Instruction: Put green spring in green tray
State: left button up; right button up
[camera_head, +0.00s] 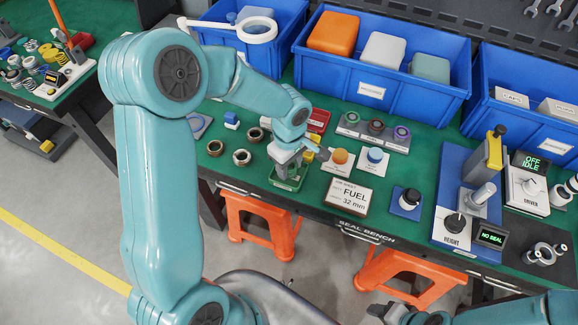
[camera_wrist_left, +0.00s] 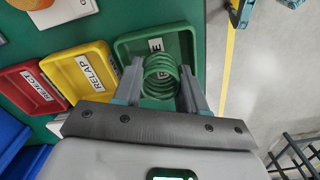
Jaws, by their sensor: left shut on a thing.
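My left gripper (camera_head: 301,158) is shut on a green spring (camera_wrist_left: 160,76), which stands out clearly between the two fingers in the left wrist view. The spring is over the green tray (camera_wrist_left: 190,36), whose label is partly covered by the coils. In the head view the green tray (camera_head: 287,183) lies at the bench's front edge, below the gripper, and the spring is hard to make out there. I cannot tell whether the spring touches the tray floor.
A yellow RELAP tray (camera_wrist_left: 82,71) and a red REJECT tray (camera_wrist_left: 32,89) lie beside the green one. Metal rings (camera_head: 242,157) stand left of it, and orange and blue knobs (camera_head: 340,157) right. Blue bins line the back.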

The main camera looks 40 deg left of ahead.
pick_arm(q)
jog(key=shift+f, duration=0.65)
jog(key=shift+f, duration=0.2)
jog(key=o, duration=0.8)
jog(key=shift+r, duration=0.1)
notch_tip(320, 180, up, 12)
jog(key=shift+r, duration=0.2)
jog(key=shift+s+f, duration=0.1)
